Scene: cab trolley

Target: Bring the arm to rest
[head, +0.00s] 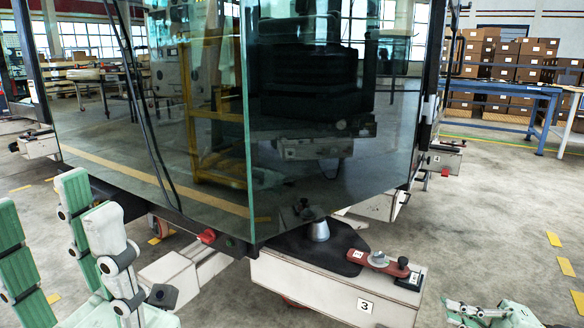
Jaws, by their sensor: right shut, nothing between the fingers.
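My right gripper (474,313) is at the bottom edge, right of centre, low over the floor. Its grey and pale green fingers point left and are shut with nothing between them. The lower part of it and its arm are cut off by the frame. My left gripper (48,222) is large at the lower left, close to the camera. Its green-padded fingers stand upright and spread apart, with nothing seen between them. Its base is cut off. The glass cab (250,120) stands in front of me on a white trolley (315,285) marked 3. Both grippers look clear of it.
A blue table (510,88) and stacked cardboard boxes (500,60) stand at the back right. The grey floor on the right is open.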

